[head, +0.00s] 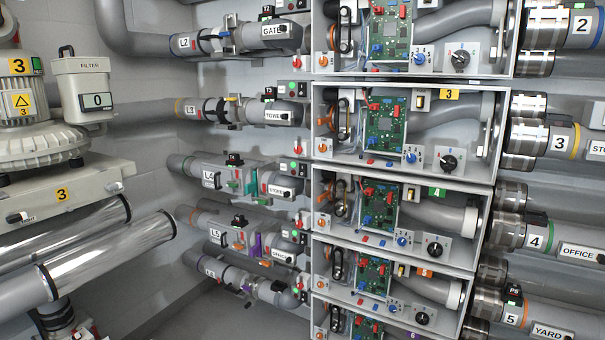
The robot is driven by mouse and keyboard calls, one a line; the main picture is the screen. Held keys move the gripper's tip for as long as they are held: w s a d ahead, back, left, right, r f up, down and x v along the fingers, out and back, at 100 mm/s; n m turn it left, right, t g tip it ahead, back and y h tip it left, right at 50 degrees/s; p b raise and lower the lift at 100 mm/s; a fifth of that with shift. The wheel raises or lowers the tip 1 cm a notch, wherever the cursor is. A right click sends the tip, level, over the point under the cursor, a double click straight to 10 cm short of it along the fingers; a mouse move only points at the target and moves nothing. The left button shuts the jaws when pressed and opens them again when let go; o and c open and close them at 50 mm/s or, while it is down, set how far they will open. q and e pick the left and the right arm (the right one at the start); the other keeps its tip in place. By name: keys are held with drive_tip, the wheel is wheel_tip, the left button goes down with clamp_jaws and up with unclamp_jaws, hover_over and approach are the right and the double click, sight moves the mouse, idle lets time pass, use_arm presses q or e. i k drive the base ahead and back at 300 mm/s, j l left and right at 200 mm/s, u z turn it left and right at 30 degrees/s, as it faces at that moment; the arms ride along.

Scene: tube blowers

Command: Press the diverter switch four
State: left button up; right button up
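The open grey box marked with a green 4 label (434,192) is the second full box from the bottom in the stack at the middle right. Inside are a green circuit board (379,206) with red and blue parts, a blue knob (404,238) and a black knob (435,249) on a light plate. Which of these is the diverter switch, and its position, I cannot tell for sure. Neither of my grippers shows in the head view.
Similar boxes stand above and below, one with a yellow 3 label (450,95). Pipe 4 (538,237), marked OFFICE, leaves to the right. Labelled pipes such as L4 (213,179) join from the left. A blower (38,110) and shiny tubes (100,260) fill the left side.

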sight(301, 168)
drive_tip(key=u, duration=0.35)
drive_tip(key=i+l+u, duration=0.55)
drive_tip(key=l+u, duration=0.15)
drive_tip(key=l, duration=0.15)
drive_tip(key=i+l+u, duration=0.2)
drive_tip(key=l, duration=0.15)
drive_tip(key=i+l, duration=0.1)
drive_tip(key=l, duration=0.3)
drive_tip(key=i+l, duration=0.15)
drive_tip(key=l, duration=0.25)
drive_tip(key=i+l, duration=0.1)
drive_tip(key=l, duration=0.25)
drive_tip(key=i+l+u, duration=0.1)
drive_tip(key=l, duration=0.3)
